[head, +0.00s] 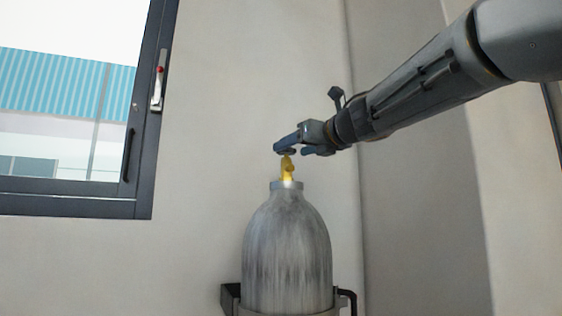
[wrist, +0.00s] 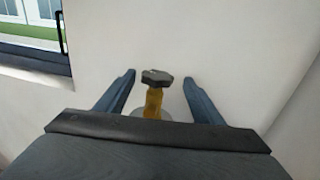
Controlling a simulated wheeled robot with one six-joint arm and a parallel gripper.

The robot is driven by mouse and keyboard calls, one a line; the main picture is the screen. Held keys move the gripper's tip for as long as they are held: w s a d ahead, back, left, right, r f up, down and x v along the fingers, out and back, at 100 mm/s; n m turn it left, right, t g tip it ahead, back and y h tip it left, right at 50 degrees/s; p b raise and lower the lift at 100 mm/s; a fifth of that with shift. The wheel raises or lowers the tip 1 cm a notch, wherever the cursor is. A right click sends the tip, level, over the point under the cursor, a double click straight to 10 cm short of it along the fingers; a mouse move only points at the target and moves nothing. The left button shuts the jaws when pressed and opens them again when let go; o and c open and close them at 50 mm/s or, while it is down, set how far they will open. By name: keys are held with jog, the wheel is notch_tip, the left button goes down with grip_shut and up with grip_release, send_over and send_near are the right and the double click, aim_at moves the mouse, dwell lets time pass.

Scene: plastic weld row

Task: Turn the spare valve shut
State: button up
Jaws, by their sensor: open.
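The spare valve (head: 287,166) is a yellow fitting on top of a grey gas cylinder (head: 287,250), which stands upright. In the wrist view the valve has a dark grey knob (wrist: 157,77) above its yellow body (wrist: 153,103). My gripper (head: 302,146) is at the height of the valve's top, coming in from the right. In the wrist view my gripper (wrist: 157,82) is open, with one finger on each side of the knob and a gap on both sides. In the head view the fingers partly hide the knob.
A dark bracket (head: 230,298) holds the cylinder low down near the pale wall (head: 215,120). A dark-framed window (head: 143,120) with a handle is at the left. A wall corner runs down just right of the cylinder. The space left of the valve is free.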

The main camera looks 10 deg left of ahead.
aim_at(279, 153)
jog(key=p+x, duration=0.1)
jog(key=x, duration=0.5)
jog(key=shift+a+p, duration=0.35)
jog(key=shift+a, duration=0.1)
jog(key=shift+w+a, duration=0.35)
jog(key=shift+w, duration=0.1)
jog(key=c, duration=1)
jog(key=shift+c, duration=0.2)
